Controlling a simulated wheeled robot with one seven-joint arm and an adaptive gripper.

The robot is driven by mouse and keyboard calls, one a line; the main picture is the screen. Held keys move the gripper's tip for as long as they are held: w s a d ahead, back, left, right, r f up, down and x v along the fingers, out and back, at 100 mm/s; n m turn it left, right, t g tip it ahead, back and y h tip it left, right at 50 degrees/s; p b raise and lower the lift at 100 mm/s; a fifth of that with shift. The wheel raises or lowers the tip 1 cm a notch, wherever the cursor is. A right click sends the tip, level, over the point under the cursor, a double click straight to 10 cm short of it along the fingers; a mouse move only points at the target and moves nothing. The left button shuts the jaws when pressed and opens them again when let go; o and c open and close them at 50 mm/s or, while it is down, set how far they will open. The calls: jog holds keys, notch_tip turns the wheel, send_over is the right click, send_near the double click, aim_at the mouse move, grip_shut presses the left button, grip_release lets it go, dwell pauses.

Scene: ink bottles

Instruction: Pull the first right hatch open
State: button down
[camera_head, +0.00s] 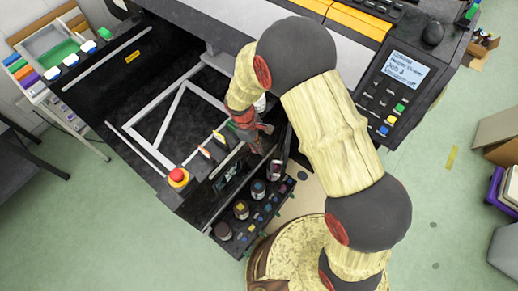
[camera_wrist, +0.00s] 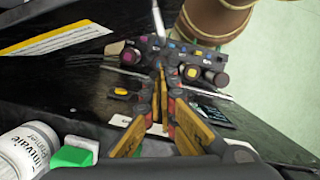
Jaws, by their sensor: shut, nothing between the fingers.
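My gripper (camera_head: 260,147) is above the front right part of the black printing machine (camera_head: 150,130). In the wrist view my gripper (camera_wrist: 162,72) has its fingers together with nothing between them. An opened-out hatch (camera_head: 265,217) at the machine's front carries a row of ink bottles, such as the yellow-marked bottle (camera_head: 240,209) and the blue-marked bottle (camera_head: 258,190). In the wrist view the row stands beyond my fingertips, with a magenta-capped bottle (camera_wrist: 131,57) at its left. I cannot tell whether the fingertips touch the hatch; the arm covers part of the machine's right side.
A screen panel (camera_head: 400,75) is at the right. A white bottle (camera_wrist: 30,150) and a green block (camera_wrist: 75,157) are close by in the wrist view.

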jog(key=s+p+v, duration=0.1)
jog(key=p+v, duration=0.3)
jog(key=v, duration=0.4)
jog(key=shift+w+r+p, duration=0.15)
jog(key=shift+w+p, duration=0.2)
jog(key=shift+w, duration=0.05)
